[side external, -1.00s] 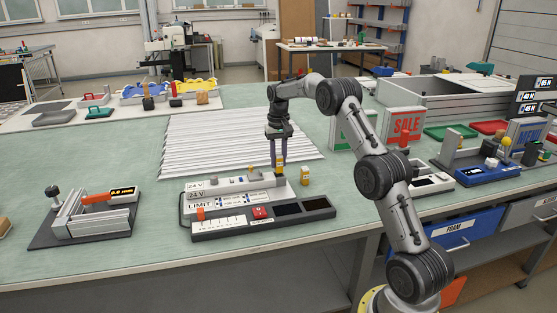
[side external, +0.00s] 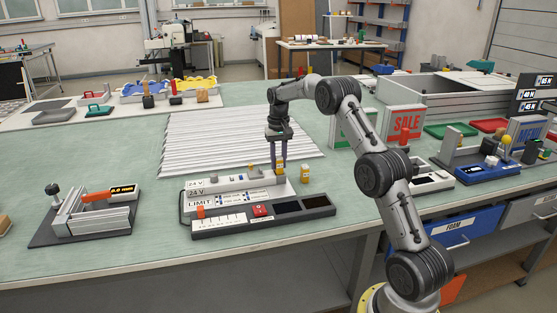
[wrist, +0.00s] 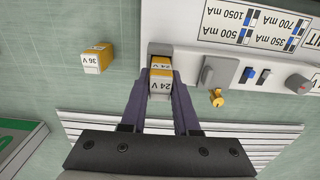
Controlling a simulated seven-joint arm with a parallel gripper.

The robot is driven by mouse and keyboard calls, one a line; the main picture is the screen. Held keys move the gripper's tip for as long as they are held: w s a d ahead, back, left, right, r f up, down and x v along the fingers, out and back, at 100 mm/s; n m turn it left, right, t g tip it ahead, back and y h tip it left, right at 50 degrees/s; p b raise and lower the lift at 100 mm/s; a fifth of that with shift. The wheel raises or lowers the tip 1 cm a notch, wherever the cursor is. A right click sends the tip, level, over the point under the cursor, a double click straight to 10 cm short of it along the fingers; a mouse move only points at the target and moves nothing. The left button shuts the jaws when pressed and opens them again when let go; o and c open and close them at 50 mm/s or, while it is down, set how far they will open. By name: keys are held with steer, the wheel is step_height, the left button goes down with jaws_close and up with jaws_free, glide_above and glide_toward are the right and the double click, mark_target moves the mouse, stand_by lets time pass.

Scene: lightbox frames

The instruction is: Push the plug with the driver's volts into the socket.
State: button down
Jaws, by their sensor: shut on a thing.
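The plug marked 24 V (wrist: 159,86), yellow and white, is between the fingers of my gripper (side external: 279,170). In the wrist view my gripper (wrist: 159,98) is shut on it from both sides. The plug is at the grey socket (wrist: 158,48) at the end of the pale driver (wrist: 220,65); how deep it sits is hidden by the fingers. The driver also shows in the side view (side external: 232,188), with labels that read 24 V. A second plug, marked 36 V (wrist: 97,58), stands apart on the bench; it also shows in the side view (side external: 304,174).
A small brass knob (wrist: 216,97) is beside the driver. A ribbed white sheet (side external: 230,140) lies behind. A clamp fixture (side external: 90,215) stands left; bench between is clear.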

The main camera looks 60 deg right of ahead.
mark_target(278, 156)
steer(key=shift+f, duration=0.8)
steer(key=c, duration=0.6)
jaws_free()
steer(key=shift+s+f, duration=0.1)
step_height(278, 156, up, 14)
steer(key=shift+r, duration=0.1)
